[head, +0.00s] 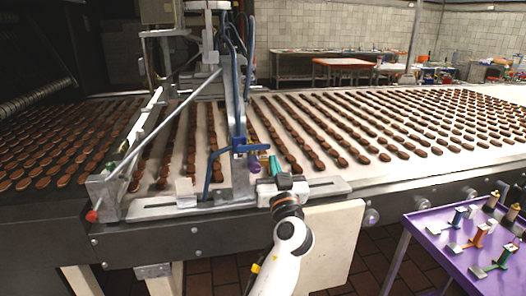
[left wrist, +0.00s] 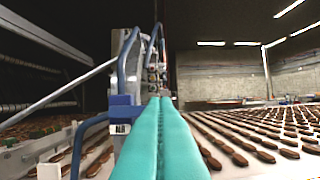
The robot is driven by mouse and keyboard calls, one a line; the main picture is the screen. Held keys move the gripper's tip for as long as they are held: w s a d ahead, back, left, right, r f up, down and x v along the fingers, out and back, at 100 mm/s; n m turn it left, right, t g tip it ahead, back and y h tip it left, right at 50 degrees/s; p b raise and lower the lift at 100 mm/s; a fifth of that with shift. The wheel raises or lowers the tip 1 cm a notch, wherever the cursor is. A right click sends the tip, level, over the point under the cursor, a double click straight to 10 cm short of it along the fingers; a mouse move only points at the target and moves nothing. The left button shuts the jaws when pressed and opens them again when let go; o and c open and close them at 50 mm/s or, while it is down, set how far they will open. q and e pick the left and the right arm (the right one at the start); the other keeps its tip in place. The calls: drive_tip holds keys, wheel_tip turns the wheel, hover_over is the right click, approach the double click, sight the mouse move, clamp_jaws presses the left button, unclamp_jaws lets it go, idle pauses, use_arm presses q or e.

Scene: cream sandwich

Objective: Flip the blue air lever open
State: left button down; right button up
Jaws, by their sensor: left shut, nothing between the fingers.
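A blue air fitting (head: 242,147) is mounted on the upright post of the machine over the conveyor, with blue hoses running from it. A small purple part (head: 254,165) sits just below it; I cannot tell which piece is the lever or how it is set. My left gripper (head: 275,165) is just right of the fitting, its teal fingers pressed together and empty. My right gripper is out of view.
The conveyor belt (head: 330,190) carries rows of brown biscuits on both sides of the post. A slanted metal rod (head: 165,130) crosses at left. A purple table (head: 450,262) with several small valve-like parts stands at lower right.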

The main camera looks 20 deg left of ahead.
use_arm(q)
drive_tip(key=shift+s+a+r+n+y, duration=0.15)
drive_tip(key=shift+s+r+n+y, duration=0.1)
drive_tip(key=shift+r, duration=0.25)
drive_tip(key=shift+s+a+r+n+y, duration=0.15)
drive_tip(key=shift+r+y, duration=0.1)
drive_tip(key=shift+r, duration=0.25)
drive_tip(key=shift+w, duration=0.1)
wheel_tip(320, 180, up, 3)
drive_tip(key=p, duration=0.5)
hover_over(262, 146)
drive_tip(key=s, duration=0.1)
drive_tip(key=shift+s+d+f, duration=0.1)
drive_tip(key=shift+d+f, duration=0.05)
drive_tip(key=shift+f, duration=0.5)
drive_tip(key=shift+s+d+f, duration=0.15)
drive_tip(key=shift+d+f, duration=0.05)
drive_tip(key=shift+f, duration=0.4)
drive_tip(key=shift+s+d+f, duration=0.1)
drive_tip(key=shift+d+f, duration=0.05)
drive_tip(key=shift+f, duration=0.5)
